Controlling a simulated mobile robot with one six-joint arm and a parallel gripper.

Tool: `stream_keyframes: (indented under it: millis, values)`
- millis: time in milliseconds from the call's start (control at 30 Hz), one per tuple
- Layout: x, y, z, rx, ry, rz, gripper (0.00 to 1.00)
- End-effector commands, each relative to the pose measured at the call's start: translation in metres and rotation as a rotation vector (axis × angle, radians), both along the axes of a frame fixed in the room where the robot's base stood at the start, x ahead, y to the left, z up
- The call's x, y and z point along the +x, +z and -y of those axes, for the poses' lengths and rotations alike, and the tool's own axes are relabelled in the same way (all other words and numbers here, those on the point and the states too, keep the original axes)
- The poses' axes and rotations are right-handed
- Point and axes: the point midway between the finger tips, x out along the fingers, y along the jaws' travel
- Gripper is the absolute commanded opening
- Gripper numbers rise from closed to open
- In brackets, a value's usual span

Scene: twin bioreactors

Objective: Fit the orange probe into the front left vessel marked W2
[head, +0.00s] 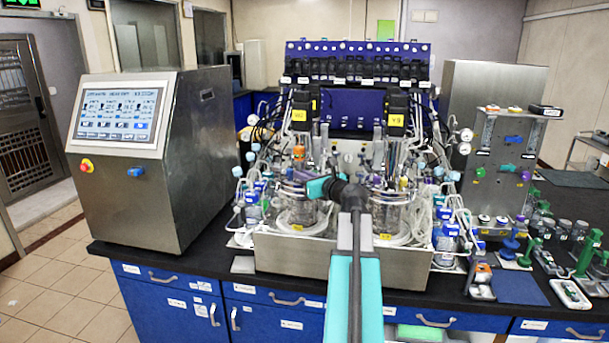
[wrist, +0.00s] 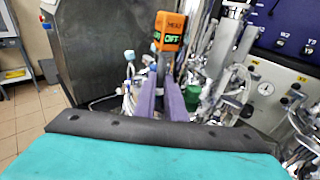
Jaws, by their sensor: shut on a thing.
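The orange probe head (head: 299,153) shows above the front left vessel (head: 298,213) in the head view. In the wrist view the orange probe (wrist: 169,30) has a dark display with green marks and stands nearly upright. My gripper (wrist: 163,88) has purple fingers, shut on the probe's shaft just below its orange head. In the head view my gripper (head: 301,176) is at the left vessel's top, partly hidden by my teal arm. The probe's lower end is hidden, so I cannot tell whether it is in a port. The vessel's own marking is too small to read.
A second glass vessel (head: 388,212) stands to the right in the same steel tray (head: 300,250). Tubes, cables and fittings crowd both vessel tops. A steel cabinet with a screen (head: 160,150) stands at left. A flow-meter panel (head: 500,160) and small bench items are at right.

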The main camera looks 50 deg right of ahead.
Motion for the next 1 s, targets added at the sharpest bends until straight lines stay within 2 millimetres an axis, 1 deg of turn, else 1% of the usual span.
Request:
stream_keyframes:
  millis: [267, 967, 1000]
  values:
    - [0.0, 0.0, 0.0, 0.0, 0.0, 0.001, 0.0]
    - [0.0, -0.014, 0.0, 0.0, 0.001, -0.003, 0.0]
    - [-0.001, -0.015, 0.0, 0.0, 0.002, -0.004, 0.12]
